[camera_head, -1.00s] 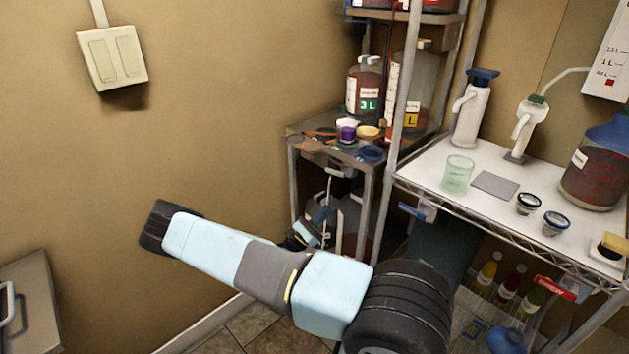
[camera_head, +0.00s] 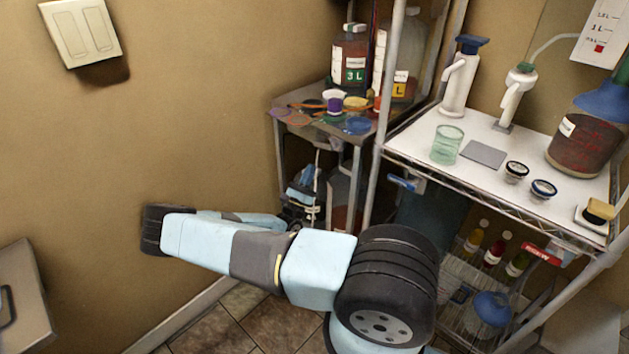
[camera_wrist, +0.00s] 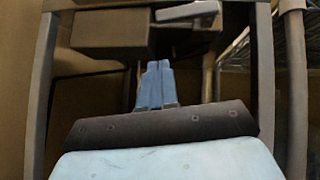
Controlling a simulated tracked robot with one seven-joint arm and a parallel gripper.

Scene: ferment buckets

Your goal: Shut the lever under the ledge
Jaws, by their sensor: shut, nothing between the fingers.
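The ledge (camera_head: 290,107) is the grey top of the small stand in the corner, left of the metal rack. Under it, the wrist view shows a dark box-shaped body (camera_wrist: 110,35) with a light grey lever (camera_wrist: 187,11) at its upper right. The lever lies roughly crosswise; I cannot tell how far it is turned. My gripper (camera_wrist: 155,66) is shut and empty, its pale blue fingers together. The fingertips show below the box, left of and lower than the lever; contact cannot be told. In the head view my gripper (camera_head: 303,192) is among the stand's legs, under the ledge.
Jars and small cups, including a purple-and-white cup (camera_head: 334,101), crowd the ledge. A rack post (camera_head: 377,165) stands close on the right, beside a white worktop (camera_head: 425,150) with bottles. Stand legs flank my gripper.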

